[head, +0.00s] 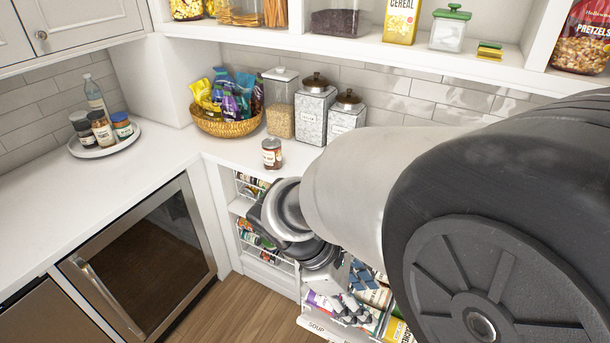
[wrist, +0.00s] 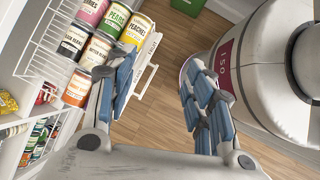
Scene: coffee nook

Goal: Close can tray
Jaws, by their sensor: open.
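The can tray is a white pull-out tray with wire sides (wrist: 42,45) and a flat white front (wrist: 148,62). It stands out from the cabinet and holds several labelled cans (wrist: 97,48), among them peaches and beans. In the head view its front edge (head: 317,327) shows low in the picture, partly hidden by my arm. My gripper (wrist: 160,78) is open, with nothing between its blue-padded fingers. In the wrist view the left finger overlaps the tray's front corner, and I cannot tell if it touches. In the head view my gripper (head: 350,292) appears over the tray.
Other cabinet shelves (head: 262,240) with wire rails hold small packages.

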